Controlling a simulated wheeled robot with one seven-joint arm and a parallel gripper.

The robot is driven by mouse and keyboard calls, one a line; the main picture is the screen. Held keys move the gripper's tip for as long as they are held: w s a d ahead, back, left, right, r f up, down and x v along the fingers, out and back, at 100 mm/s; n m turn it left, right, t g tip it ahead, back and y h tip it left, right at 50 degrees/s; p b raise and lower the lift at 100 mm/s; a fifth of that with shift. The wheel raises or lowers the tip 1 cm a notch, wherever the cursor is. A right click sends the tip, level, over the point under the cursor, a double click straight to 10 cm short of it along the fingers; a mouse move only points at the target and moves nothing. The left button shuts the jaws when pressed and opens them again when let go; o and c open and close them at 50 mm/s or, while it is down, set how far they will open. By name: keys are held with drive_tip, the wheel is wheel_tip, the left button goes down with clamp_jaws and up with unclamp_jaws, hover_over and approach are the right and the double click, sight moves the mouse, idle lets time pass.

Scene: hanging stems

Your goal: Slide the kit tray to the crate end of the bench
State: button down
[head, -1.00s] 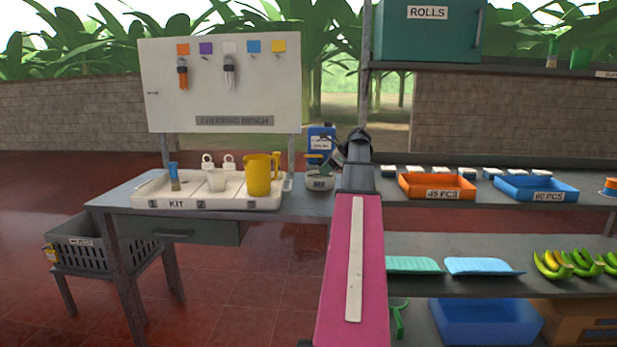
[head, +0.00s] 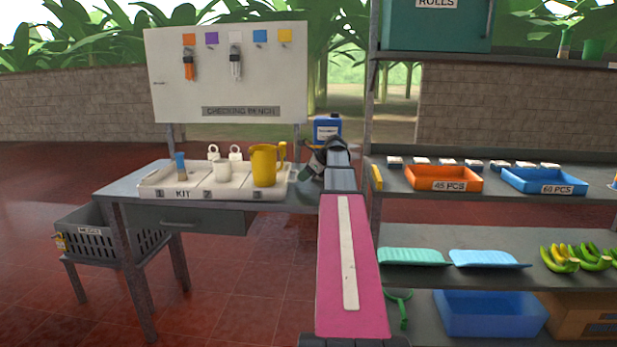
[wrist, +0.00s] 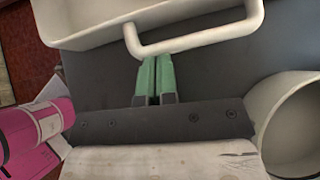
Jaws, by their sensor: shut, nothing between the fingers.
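The kit tray (head: 225,193) is a cream tray with numbered compartments on the checking bench. It holds a blue-topped item (head: 181,163) at left, a white cup (head: 222,170) in the middle and a yellow jug (head: 264,167) at right. In the wrist view the tray (wrist: 95,38) is at the top, and its bar handle (wrist: 195,40) curves out towards me. My gripper (head: 308,169) is at the tray's right end. Its green fingers (wrist: 156,75) are shut and empty, tips close to the handle's bar; I cannot tell whether they touch.
A grey slatted crate (head: 95,237) stands on a low stand at the bench's left end. A pale round pot (wrist: 285,125) stands close on the right in the wrist view. A blue container (head: 327,129) is behind my gripper. Shelves with orange and blue bins are at right.

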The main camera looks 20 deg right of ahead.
sight(254, 177)
drive_tip(key=w+a, duration=0.3)
drive_tip(key=a, duration=0.2)
drive_tip(key=w+a, duration=0.3)
drive_tip(key=a, duration=0.2)
drive_tip(key=w+a, duration=0.4)
drive_tip(key=a, duration=0.1)
drive_tip(key=shift+a, duration=0.3)
